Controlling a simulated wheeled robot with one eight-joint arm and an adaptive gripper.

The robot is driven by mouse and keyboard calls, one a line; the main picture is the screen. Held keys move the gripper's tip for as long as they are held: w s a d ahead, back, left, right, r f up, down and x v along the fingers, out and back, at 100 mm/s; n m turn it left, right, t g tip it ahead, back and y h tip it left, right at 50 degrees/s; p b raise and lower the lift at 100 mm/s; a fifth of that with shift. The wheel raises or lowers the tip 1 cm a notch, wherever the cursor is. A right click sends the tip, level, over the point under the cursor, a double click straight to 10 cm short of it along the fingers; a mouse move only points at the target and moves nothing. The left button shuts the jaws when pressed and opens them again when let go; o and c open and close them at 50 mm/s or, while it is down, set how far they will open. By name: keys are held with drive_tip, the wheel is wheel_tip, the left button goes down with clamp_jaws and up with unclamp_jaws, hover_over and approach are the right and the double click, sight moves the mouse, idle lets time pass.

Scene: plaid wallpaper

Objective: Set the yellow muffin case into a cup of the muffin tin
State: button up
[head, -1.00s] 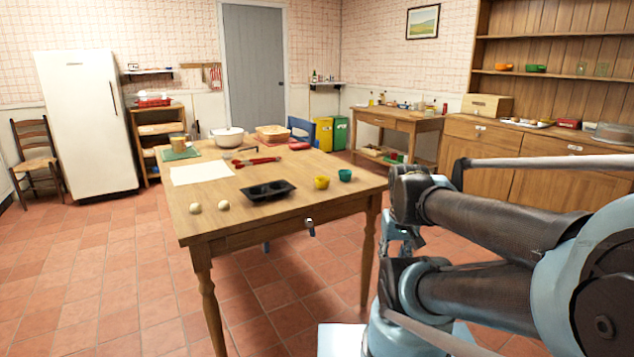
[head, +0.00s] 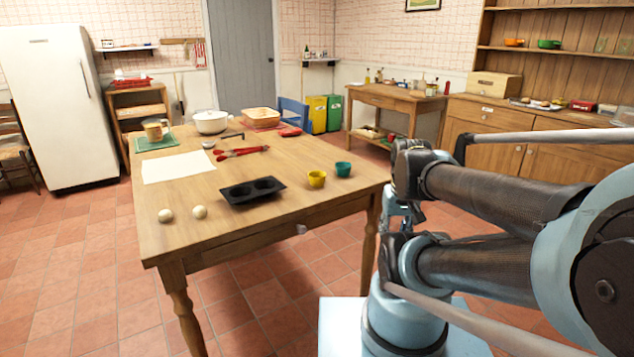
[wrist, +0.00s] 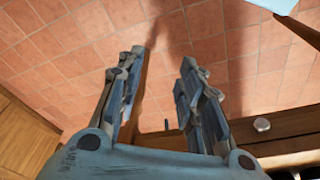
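The yellow muffin case (head: 317,179) stands upright on the wooden table (head: 215,226) near its right front edge. The dark muffin tin (head: 236,198) lies just left of it, with its cups facing up. A teal case (head: 343,169) stands to the right of the yellow one. My gripper (wrist: 163,60) is open and empty in the wrist view, with its fingers over tiled floor and a wooden edge. In the head view my arm fills the right side, to the right of the table, and the fingers cannot be made out clearly.
Two pale round balls (head: 183,214) lie left of the tin. White paper (head: 178,167), red-handled tools (head: 240,152), a white pot (head: 210,122) and a basket (head: 262,117) lie farther back. Floor left of the table is clear.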

drive_tip(key=o, duration=0.8)
drive_tip(key=shift+s+a+r, duration=0.15)
drive_tip(key=shift+s+r, duration=0.1)
drive_tip(key=shift+r, duration=0.5)
drive_tip(key=shift+c, duration=0.2)
drive_tip(key=w+a+r+m+g+y, duration=0.1)
drive_tip(key=w+a+r+m+y, duration=0.1)
drive_tip(key=w+a+r+m, duration=0.55)
drive_tip(key=w+a+r+m+g+y, duration=0.1)
drive_tip(key=w+a+r+m, duration=0.15)
drive_tip(key=w+r, duration=0.85)
drive_tip(key=m+g+y, duration=0.1)
drive_tip(key=m, duration=0.4)
hover_over(317, 175)
drive_tip(key=s+d, duration=0.3)
drive_tip(key=f, duration=1.2)
drive_tip(key=shift+w+a+f, duration=0.15)
drive_tip(key=shift+a+f, duration=0.05)
drive_tip(key=shift+a, duration=0.05)
drive_tip(key=shift+w+a+x, duration=0.15)
drive_tip(key=shift+x, duration=1.15)
drive_tip(key=shift+w+a+x, duration=0.15)
drive_tip(key=shift+x, duration=1.15)
